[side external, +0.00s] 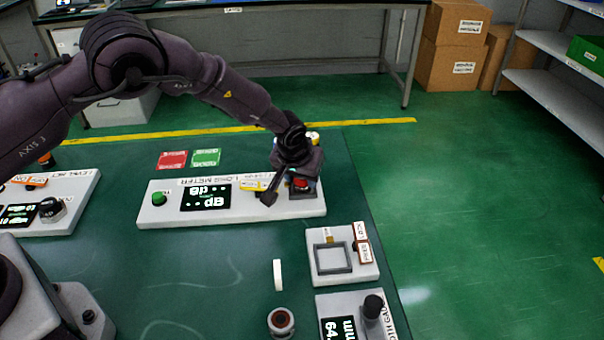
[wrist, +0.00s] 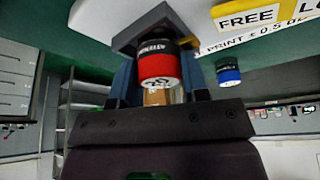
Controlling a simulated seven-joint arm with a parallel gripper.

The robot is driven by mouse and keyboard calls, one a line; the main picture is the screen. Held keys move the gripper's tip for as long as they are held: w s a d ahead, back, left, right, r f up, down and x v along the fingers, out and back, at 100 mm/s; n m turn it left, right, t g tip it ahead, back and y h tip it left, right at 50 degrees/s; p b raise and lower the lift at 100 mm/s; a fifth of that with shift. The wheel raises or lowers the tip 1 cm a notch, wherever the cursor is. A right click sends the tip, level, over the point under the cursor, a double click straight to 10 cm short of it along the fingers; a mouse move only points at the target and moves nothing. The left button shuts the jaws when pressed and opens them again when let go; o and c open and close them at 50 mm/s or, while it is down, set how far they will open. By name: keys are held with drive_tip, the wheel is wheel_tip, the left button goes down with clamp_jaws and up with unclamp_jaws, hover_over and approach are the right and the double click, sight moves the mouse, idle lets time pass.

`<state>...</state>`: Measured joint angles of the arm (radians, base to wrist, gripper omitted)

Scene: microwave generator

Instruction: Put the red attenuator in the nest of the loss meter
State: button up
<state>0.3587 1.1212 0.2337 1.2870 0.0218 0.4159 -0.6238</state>
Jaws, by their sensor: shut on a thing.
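The loss meter (side external: 165,214) is a long white box with a green button and a lit display. Its dark grey nest (side external: 312,193) is at the right end, partly hidden by my gripper (side external: 288,182). The red attenuator (side external: 301,184) shows at the nest, between my fingers. In the wrist view, my gripper (wrist: 160,75) is shut on the red attenuator (wrist: 158,66), a black cylinder with a red end. The grey nest frame (wrist: 150,22) shows right behind it. I cannot tell whether the attenuator is seated in the nest or just above it.
A blue-ended cylinder (wrist: 228,73) is beside my gripper in the wrist view. A white fixture with a square grey frame (side external: 318,258), a knobbed box (side external: 345,305), a round part (side external: 281,322) and a white strip (side external: 278,275) are in front. Red (side external: 172,160) and green (side external: 206,157) cards lie behind the meter.

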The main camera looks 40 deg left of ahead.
drive_tip(key=o, duration=1.1)
drive_tip(key=shift+f, duration=0.15)
drive_tip(key=shift+a, duration=0.2)
drive_tip(key=shift+s+a, duration=0.1)
drive_tip(key=shift+a, duration=0.05)
drive_tip(key=v, duration=1.2)
drive_tip(key=shift+d, duration=0.3)
drive_tip(key=shift+r, duration=0.3)
drive_tip(key=s+a+r+h, duration=0.1)
drive_tip(key=s+a+r, duration=0.2)
drive_tip(key=s+r, duration=0.4)
drive_tip(key=s+a+r+h, duration=0.1)
drive_tip(key=s+a+r, duration=0.4)
drive_tip(key=r, duration=0.4)
drive_tip(key=s+a+r+m, duration=0.1)
drive_tip(key=s, duration=0.8)
drive_tip(key=s+a+r+m+t, duration=0.1)
drive_tip(key=s+r+m, duration=0.1)
drive_tip(key=s, duration=0.8)
drive_tip(key=shift+s+r+m+y, duration=0.2)
drive_tip(key=shift+r+m+y, duration=0.05)
drive_tip(key=shift+m+y, duration=0.05)
